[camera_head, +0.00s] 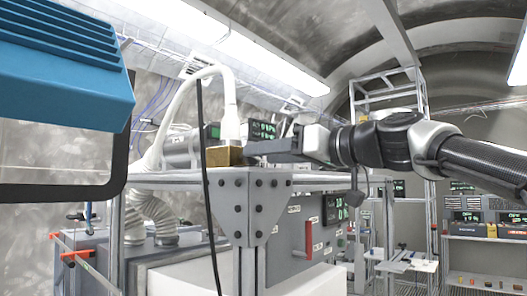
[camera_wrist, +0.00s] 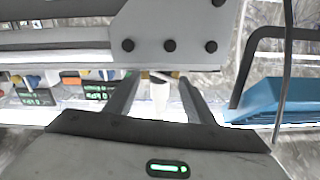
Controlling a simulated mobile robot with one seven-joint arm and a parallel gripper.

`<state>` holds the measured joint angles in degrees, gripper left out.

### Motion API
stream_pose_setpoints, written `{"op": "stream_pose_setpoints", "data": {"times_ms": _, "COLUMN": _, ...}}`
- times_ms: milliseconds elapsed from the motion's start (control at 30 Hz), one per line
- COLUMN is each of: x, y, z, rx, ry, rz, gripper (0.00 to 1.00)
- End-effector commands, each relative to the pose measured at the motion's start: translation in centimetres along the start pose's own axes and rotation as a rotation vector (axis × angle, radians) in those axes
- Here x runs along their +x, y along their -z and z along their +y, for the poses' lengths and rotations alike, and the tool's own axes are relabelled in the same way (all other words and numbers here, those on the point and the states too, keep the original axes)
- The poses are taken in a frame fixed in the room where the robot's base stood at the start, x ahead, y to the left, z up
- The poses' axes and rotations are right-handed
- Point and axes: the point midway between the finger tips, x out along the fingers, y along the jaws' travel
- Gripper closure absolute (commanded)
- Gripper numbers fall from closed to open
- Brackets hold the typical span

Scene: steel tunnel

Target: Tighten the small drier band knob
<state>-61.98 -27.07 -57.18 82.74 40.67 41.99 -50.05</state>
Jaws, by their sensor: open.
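My gripper (camera_head: 254,147) is at the end of my arm, which reaches in from the right in the head view. It points left at the height of the steel frame's top, close to a brownish block (camera_head: 222,156). In the wrist view the two dark fingers of my gripper (camera_wrist: 158,84) stand apart. A pale cylindrical piece (camera_wrist: 159,96) shows between them, with small yellowish bits near its upper end. I cannot tell whether it touches the fingers or is farther off. I cannot make out the small drier band knob for sure in either view.
A steel frame with a bolted corner plate (camera_head: 248,205) stands below my gripper. A white hose (camera_head: 156,150) and a black cable (camera_head: 205,180) run beside it. A blue housing (camera_head: 65,65) fills the upper left. Shelves with instruments (camera_head: 485,228) stand at right.

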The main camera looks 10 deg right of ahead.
Motion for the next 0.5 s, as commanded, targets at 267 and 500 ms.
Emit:
{"op": "stream_pose_setpoints", "data": {"times_ms": 267, "x": 1.6, "y": 0.0, "z": 0.0, "rx": -0.002, "ry": -0.001, "rz": 0.000, "gripper": 0.51}}
{"op": "stream_pose_setpoints", "data": {"times_ms": 500, "x": 1.6, "y": 0.0, "z": 0.0, "rx": -0.002, "ry": -0.001, "rz": 0.001, "gripper": 0.56}}
